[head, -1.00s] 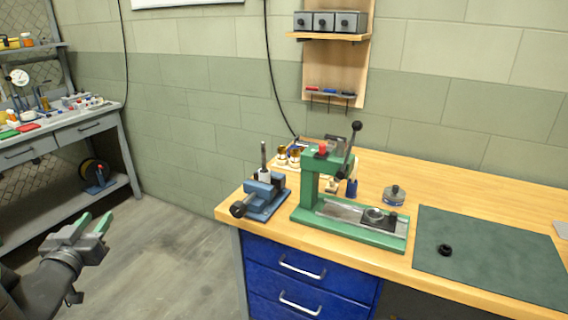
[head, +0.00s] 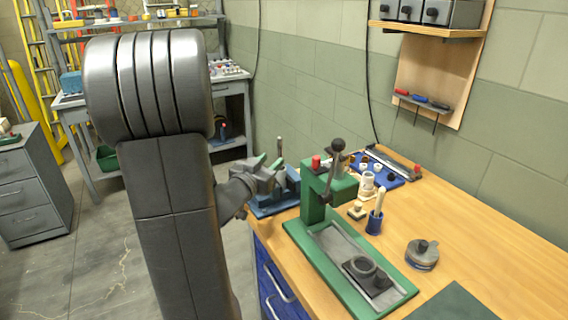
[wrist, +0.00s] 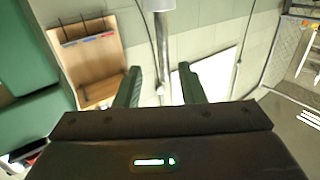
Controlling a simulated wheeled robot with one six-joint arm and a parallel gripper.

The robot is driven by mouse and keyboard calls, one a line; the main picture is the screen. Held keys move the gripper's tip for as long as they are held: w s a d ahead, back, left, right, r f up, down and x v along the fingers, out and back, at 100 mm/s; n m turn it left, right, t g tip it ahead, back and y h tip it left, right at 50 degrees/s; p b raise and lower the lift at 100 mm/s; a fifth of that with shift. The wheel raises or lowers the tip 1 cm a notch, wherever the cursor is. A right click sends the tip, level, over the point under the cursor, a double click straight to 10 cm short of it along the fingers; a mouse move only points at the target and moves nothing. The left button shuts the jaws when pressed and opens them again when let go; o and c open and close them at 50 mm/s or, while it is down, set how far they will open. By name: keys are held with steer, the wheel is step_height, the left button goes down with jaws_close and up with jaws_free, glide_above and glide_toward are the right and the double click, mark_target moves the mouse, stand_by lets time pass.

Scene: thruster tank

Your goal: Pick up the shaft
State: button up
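The shaft (head: 280,146) is a thin grey metal rod standing upright in the blue vise (head: 272,202) at the left end of the workbench. My gripper (head: 267,163) is beside the vise with its two green fingers apart. In the wrist view, which looks upside down, the shaft (wrist: 162,45) appears between the open fingers (wrist: 161,85), thicker at the top of the picture and thinner lower down. I see gaps on both sides of it, and the fingers are not shut on it. My forearm and gripper hide part of the vise.
The green press (head: 322,196) with its black-knobbed lever stands just right of the vise. A round metal piece (head: 422,254) lies further right. The bench's right side is mostly clear.

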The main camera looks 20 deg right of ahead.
mark_target(279, 151)
steer(key=shift+x, duration=1.1)
steer(key=p+x, duration=0.1)
steer(key=x, duration=0.4)
steer(key=shift+w+a+r, duration=0.15)
steer(key=shift+c, duration=0.5)
jaws_close()
